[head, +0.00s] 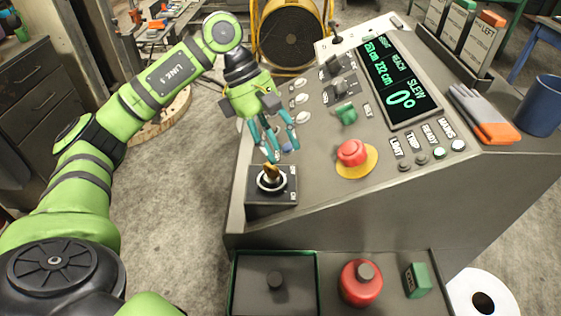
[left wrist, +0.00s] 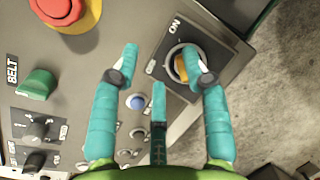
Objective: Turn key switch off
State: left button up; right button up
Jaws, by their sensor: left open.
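The key switch is a dark square plate with a round metal collar (head: 288,184) and a brass key (head: 271,172), at the near left corner of the sloping console. In the left wrist view the brass key (left wrist: 181,68) sits in its collar, partly behind one fingertip, with ON lettering on the plate (left wrist: 207,50). My left gripper (head: 281,155) is open, its teal fingers pointing down just above and behind the key. In the left wrist view the fingers (left wrist: 165,65) are spread and hold nothing; whether one touches the key I cannot tell. My right gripper is not in view.
A red emergency button (head: 351,151) on a yellow base, a green switch (head: 346,113) and several knobs stand nearby on the console. A lit display (head: 393,82) is beyond. Gloves (head: 483,113) and a blue mug (head: 541,105) lie right. A tray (head: 318,270) is below the front edge.

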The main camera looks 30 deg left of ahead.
aim_at(271, 171)
pick_arm(q)
jog(key=a, duration=0.1)
jog(key=a+y, duration=0.1)
jog(key=a, duration=0.1)
jog(key=shift+s+a+f+y, duration=0.15)
jog(key=shift+s+f+y, duration=0.1)
jog(key=shift+f+y, duration=0.1)
jog(key=p+x, duration=0.1)
jog(key=x, duration=0.3)
jog(key=shift+s+d+f, duration=0.1)
jog(key=shift+d+f, duration=0.15)
jog(key=shift+f, duration=0.05)
jog(key=shift+d+f+p, duration=0.25)
jog(key=shift+f+p, duration=0.05)
jog(key=shift+f, duration=0.3)
